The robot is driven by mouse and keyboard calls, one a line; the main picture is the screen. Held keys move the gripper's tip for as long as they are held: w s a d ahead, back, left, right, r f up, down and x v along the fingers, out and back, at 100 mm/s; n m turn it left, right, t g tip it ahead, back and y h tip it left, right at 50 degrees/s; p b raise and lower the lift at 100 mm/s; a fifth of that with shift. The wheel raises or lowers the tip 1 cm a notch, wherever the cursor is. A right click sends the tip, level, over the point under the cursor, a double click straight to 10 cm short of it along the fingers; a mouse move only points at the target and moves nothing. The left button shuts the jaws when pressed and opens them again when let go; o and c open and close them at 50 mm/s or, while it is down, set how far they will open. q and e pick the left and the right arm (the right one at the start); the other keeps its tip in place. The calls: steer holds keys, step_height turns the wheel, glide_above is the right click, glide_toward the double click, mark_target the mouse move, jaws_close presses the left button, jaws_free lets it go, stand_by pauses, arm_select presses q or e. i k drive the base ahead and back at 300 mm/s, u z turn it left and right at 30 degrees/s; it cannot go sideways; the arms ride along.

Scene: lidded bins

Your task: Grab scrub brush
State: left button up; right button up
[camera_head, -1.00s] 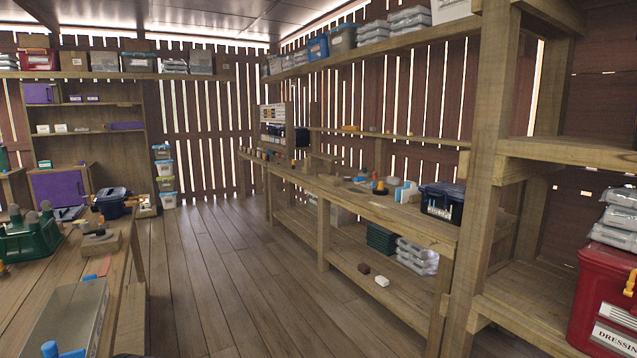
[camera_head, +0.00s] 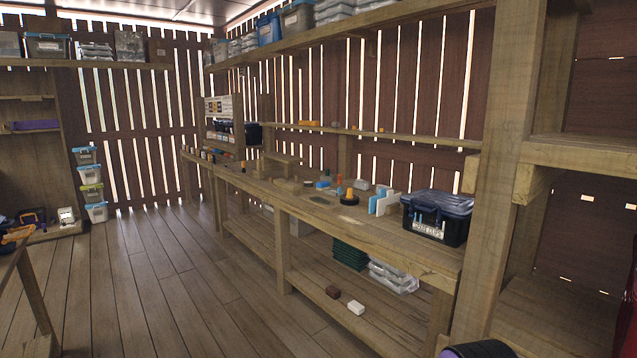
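I cannot pick out the scrub brush for certain. A small dark brown block-shaped item (camera_head: 332,292) lies on the lower shelf of the long wooden workbench, and a small white block-shaped item (camera_head: 356,307) lies beside it, apart from it. Both are too small to tell what they are. Small items, several of them blue or orange, stand on the workbench top (camera_head: 297,212), also too small to name.
A black lidded bin (camera_head: 436,218) stands at the workbench's near end. Green crates (camera_head: 349,254) and grey packs (camera_head: 393,275) sit on its lower shelf. A thick wooden post (camera_head: 497,170) rises at right. The plank floor (camera_head: 185,285) is clear. Stacked bins (camera_head: 90,185) stand at left.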

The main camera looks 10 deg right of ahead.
mark_target(324, 185)
steer(key=i, duration=0.95)
steer(key=u, duration=0.75)
steer(key=i, duration=5)
steer(key=z, duration=1.8)
